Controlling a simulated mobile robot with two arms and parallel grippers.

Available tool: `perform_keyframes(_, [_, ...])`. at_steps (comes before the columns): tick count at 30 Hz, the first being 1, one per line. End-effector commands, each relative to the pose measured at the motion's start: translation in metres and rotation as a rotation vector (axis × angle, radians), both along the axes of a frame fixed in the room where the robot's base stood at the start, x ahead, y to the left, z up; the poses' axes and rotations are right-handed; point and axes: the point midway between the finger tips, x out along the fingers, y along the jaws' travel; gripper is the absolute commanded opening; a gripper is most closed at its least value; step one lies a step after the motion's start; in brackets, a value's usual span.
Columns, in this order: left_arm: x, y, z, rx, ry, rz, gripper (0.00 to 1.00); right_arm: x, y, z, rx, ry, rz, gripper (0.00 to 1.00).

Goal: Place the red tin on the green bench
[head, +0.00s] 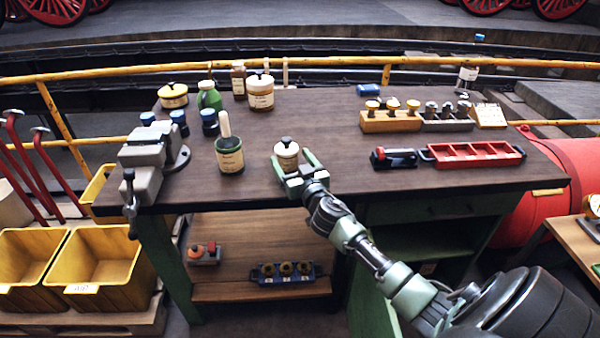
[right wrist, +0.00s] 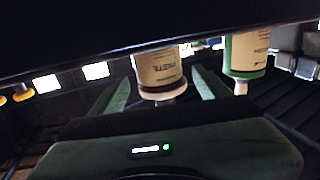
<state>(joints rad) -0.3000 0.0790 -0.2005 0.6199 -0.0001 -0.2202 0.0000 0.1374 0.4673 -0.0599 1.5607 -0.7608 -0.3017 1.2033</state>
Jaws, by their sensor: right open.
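The green bench has a dark brown top (head: 330,125) and green legs. A small tin with a cream PASTE label (head: 286,156) and a dark knob stands upright near its front edge. In the right wrist view this tin (right wrist: 160,70) shows a dark reddish band beside its label. I cannot tell whether it is the red tin; no other plainly red tin shows. My right gripper (head: 295,172) is open, its fingers on either side of the tin. I cannot tell whether they touch it. My left gripper is not in view.
A green pot with a brush (head: 230,158) stands close left of the tin. A vise (head: 148,165) sits at the left corner. A red compartment tray (head: 472,155) and a wooden block (head: 390,122) stand at right. The bench middle is clear.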

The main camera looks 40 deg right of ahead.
Motion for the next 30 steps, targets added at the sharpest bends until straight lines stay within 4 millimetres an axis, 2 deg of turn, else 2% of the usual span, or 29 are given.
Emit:
perform_keyframes(1, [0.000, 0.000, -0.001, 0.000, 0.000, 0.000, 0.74, -0.013, 0.004, -0.003, 0.002, 0.003, 0.002, 0.77])
perform_keyframes(6, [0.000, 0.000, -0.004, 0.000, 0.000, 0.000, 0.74, -0.048, 0.012, -0.003, 0.002, 0.001, 0.001, 0.77])
perform_keyframes(12, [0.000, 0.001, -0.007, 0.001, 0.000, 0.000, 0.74, -0.073, 0.018, -0.001, 0.001, 0.001, -0.001, 0.77])
perform_keyframes(17, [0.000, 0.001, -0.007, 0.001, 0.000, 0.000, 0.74, -0.080, 0.019, 0.000, 0.000, 0.000, -0.001, 0.77])
perform_keyframes(30, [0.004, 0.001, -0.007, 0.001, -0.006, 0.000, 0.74, -0.081, 0.020, -0.002, 0.003, 0.007, -0.003, 0.77])
